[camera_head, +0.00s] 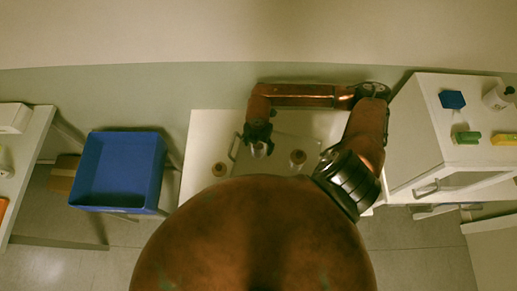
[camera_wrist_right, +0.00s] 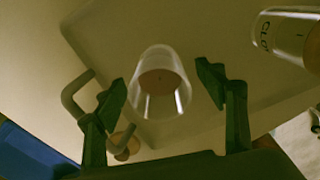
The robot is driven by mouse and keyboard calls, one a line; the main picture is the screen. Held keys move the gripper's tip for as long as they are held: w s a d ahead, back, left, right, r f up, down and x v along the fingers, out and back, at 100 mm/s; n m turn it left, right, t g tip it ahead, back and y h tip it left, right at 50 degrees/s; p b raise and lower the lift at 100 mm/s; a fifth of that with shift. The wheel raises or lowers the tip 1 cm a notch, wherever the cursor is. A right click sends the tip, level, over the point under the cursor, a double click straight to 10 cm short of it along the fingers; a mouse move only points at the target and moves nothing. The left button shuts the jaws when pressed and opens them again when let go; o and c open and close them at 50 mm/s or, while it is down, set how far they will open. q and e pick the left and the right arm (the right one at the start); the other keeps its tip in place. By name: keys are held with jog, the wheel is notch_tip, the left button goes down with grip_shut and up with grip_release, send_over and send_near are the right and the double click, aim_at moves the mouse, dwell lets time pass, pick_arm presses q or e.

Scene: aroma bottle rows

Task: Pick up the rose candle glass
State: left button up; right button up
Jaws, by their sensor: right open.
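A clear glass (camera_wrist_right: 160,92) with a pinkish disc inside shows in the right wrist view, between the two green fingers of my right gripper (camera_wrist_right: 162,82). The fingers are open, with a gap on each side of the glass. I cannot read a label on it, so I cannot tell whether it is the rose one. In the head view the glass (camera_head: 259,150) shows partly, just below my right gripper (camera_head: 259,138), over the white table. My left gripper is not in view.
A pale tray (camera_wrist_right: 98,28) with a handle (camera_wrist_right: 72,94) lies on the table. A labelled glass reading "CLO" (camera_wrist_right: 283,32) stands at right; a small round item (camera_wrist_right: 124,143) is at lower left. A blue bin (camera_head: 117,172) stands left; a white cabinet (camera_head: 420,145) stands right.

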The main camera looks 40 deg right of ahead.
jog(key=shift+c, duration=0.6)
jog(key=c, duration=1.3)
jog(key=shift+c, duration=0.2)
